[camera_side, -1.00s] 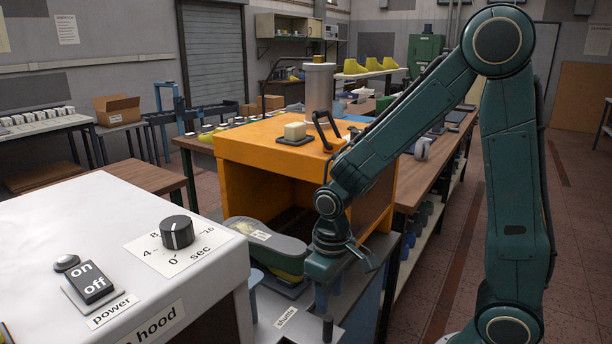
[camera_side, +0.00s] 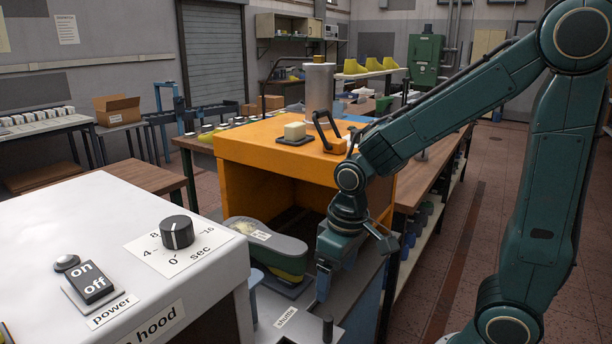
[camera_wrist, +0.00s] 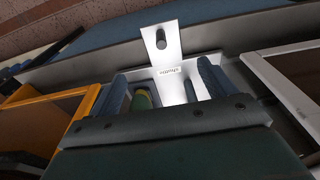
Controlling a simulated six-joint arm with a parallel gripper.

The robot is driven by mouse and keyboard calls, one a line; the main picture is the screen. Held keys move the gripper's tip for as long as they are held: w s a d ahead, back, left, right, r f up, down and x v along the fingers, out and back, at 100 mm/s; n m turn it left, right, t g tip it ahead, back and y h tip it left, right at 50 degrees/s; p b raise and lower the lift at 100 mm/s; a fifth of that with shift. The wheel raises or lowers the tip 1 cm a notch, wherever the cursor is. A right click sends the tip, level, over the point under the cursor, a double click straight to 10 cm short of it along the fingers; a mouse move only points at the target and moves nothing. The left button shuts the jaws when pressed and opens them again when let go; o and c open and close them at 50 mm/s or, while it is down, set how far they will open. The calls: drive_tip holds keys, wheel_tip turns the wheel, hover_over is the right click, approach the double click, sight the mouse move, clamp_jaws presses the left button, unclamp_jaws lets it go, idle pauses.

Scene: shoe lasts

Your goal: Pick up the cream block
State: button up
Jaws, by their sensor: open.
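A shoe last (camera_side: 270,244) lies at the orange hood's opening, left of my gripper. A black handle (camera_side: 328,131) stands right of the block on the hood top. A white hood (camera_side: 105,230) with a knob and switch fills the front left.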

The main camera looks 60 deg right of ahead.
drive_tip(key=s+d+r+t, duration=0.1)
drive_tip(key=s+r+t, duration=0.1)
drive_tip(key=r, duration=0.6)
drive_tip(key=s+d+r+t, duration=0.2)
drive_tip(key=r, duration=0.7)
drive_tip(key=w+d+r+m+h, duration=0.1)
drive_tip(key=w+d+r+m, duration=0.1)
drive_tip(key=w+d+r, duration=0.5)
drive_tip(key=w+d+r+m+h, duration=0.1)
drive_tip(key=w+d+r, duration=0.1)
drive_tip(key=w+r, duration=0.5)
drive_tip(key=m, duration=0.1)
approach(295, 124)
wheel_tip(295, 124, up, 3)
drive_tip(key=s+a, duration=0.2)
drive_tip(key=shift+d+m, duration=0.3)
drive_tip(key=shift+d, duration=0.15)
drive_tip(key=shift+w, duration=0.1)
drive_tip(key=shift+x, duration=4.35)
drive_tip(key=shift+w+d, duration=0.1)
